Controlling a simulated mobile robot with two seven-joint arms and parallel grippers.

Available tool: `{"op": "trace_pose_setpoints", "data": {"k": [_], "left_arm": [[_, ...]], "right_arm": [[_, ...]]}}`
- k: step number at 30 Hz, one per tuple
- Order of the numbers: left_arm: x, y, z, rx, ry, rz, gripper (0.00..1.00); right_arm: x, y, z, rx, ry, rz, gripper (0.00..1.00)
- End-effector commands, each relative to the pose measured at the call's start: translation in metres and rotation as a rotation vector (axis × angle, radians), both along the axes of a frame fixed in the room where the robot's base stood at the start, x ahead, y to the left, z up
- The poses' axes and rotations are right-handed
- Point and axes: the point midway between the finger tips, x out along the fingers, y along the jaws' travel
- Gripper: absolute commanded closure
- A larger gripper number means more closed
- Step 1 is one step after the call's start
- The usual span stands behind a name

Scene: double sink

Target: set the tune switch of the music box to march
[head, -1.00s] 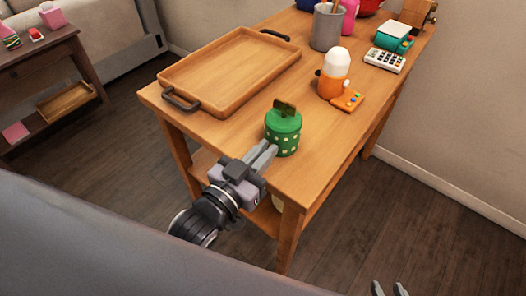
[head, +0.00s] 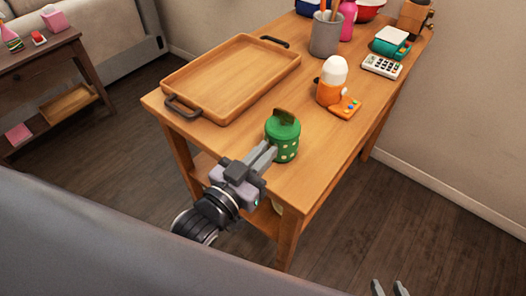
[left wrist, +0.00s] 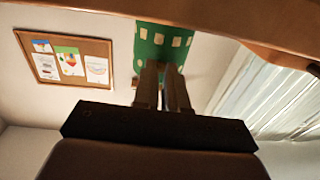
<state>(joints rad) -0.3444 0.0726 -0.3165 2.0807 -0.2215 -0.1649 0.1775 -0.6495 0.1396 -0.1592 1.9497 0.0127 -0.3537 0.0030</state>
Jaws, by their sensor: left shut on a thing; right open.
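The music box seems to be the green cylinder with pale squares (head: 285,146), upright near the table's front corner, with a darker green piece on its lid. My left gripper (head: 271,152) is shut at its near side, low on the wall. The left wrist view shows the green wall (left wrist: 165,42) just beyond my left fingertips (left wrist: 163,68). The part between the fingers is hidden, and I cannot make out the tune switch or its setting. My right gripper (head: 389,288) is open and empty at the bottom edge, away from the table.
The wooden table (head: 240,135) also holds a tray with dark handles (head: 228,82), an orange and white device (head: 332,82), a calculator (head: 382,66) and a grey cup (head: 326,36). Bare tabletop lies around the green box.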

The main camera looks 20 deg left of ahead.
Motion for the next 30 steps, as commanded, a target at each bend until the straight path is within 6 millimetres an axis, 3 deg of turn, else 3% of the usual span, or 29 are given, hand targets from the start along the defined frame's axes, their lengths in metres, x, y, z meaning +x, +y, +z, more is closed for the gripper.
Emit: {"op": "trace_pose_setpoints", "data": {"k": [5,6,8,20,30], "left_arm": [[0.0,0.0,0.0,-0.002,-0.003,0.0,1.0],[0.0,0.0,0.0,-0.002,-0.004,0.0,0.75],[0.0,0.0,0.0,-0.002,-0.003,0.0,0.62],[-0.006,0.002,-0.001,-0.001,-0.001,0.0,0.62],[-0.047,0.013,-0.002,-0.002,0.001,-0.001,0.62]], "right_arm": [[0.0,0.0,-0.001,0.0,0.0,0.0,0.57],[0.0,0.0,-0.001,0.0,0.0,0.0,0.57],[0.0,0.0,-0.001,0.0,0.0,0.0,0.57],[0.0,0.0,-0.002,0.0,0.0,0.0,0.57],[0.0,0.0,-0.008,0.0,0.001,0.0,0.57]]}}
